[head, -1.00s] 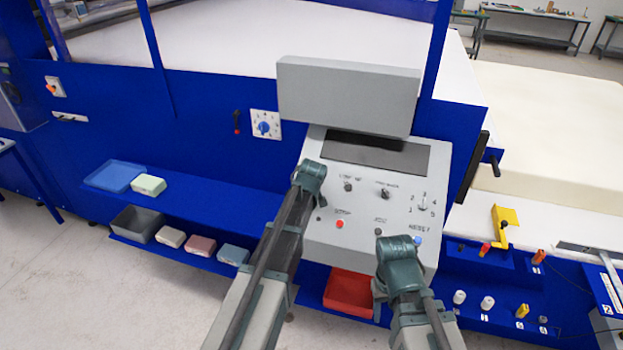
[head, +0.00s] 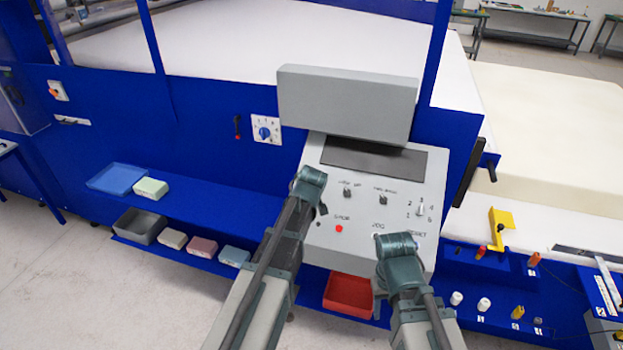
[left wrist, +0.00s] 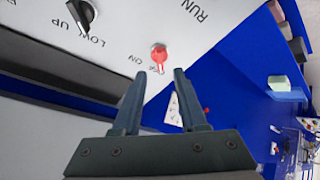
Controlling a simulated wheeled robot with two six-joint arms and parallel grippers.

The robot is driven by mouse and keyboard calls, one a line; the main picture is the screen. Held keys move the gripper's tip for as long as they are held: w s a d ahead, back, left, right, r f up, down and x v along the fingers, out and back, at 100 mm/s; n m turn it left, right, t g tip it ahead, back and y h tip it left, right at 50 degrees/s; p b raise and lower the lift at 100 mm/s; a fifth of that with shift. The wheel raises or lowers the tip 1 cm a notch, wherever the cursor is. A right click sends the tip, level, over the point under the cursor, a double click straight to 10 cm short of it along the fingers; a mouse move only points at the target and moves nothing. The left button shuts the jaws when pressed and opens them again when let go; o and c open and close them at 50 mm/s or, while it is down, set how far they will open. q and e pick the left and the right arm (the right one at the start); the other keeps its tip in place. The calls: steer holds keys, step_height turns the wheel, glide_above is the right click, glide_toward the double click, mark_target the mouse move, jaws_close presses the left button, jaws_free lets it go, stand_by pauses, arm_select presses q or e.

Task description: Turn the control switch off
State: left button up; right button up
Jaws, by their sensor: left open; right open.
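The grey control panel (head: 320,262) stands in front of me with knobs and buttons. In the left wrist view a small red switch (left wrist: 158,55) sits on the panel near its edge, beside a label reading ON. My left gripper (left wrist: 168,73) is open and empty; the red switch shows just beyond its fingertips, between them. I cannot tell whether they touch it. In the head view my left gripper (head: 312,175) covers the panel's left edge and hides this switch. My right gripper (head: 397,243) is over the panel's lower right; its fingers are hidden.
A black knob (left wrist: 82,14) is close to the red switch. A red button (head: 339,228) and a numbered selector (head: 420,210) are also on the panel. A grey box (head: 345,100) overhangs its top. A red bin (head: 348,296) sits below. A blue shelf (head: 215,208) is at left.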

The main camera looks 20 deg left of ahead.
arm_select(q)
steer(key=p+v, duration=0.4)
steer(key=v, duration=0.4)
arm_select(e)
step_height(320, 180, up, 6)
steer(key=shift+f, duration=0.2)
arm_select(q)
steer(key=shift+s, duration=0.1)
arm_select(e)
steer(key=shift+f, duration=0.1)
arm_select(q)
steer(key=s+d+f+m+g+b, duration=0.4)
steer(key=s+d+f+m+b, duration=0.2)
steer(key=s+f+b, duration=0.3)
steer(key=s+d+f+m+g+h+b, duration=0.1)
steer(key=s+d+f+m+g+b, duration=0.4)
steer(key=s+f, duration=1.2)
steer(key=d+m+b, duration=0.1)
steer(key=d+b, duration=0.1)
steer(key=b, duration=0.2)
steer(key=shift+d+b, duration=0.4)
arm_select(e)
step_height(320, 180, down, 19)
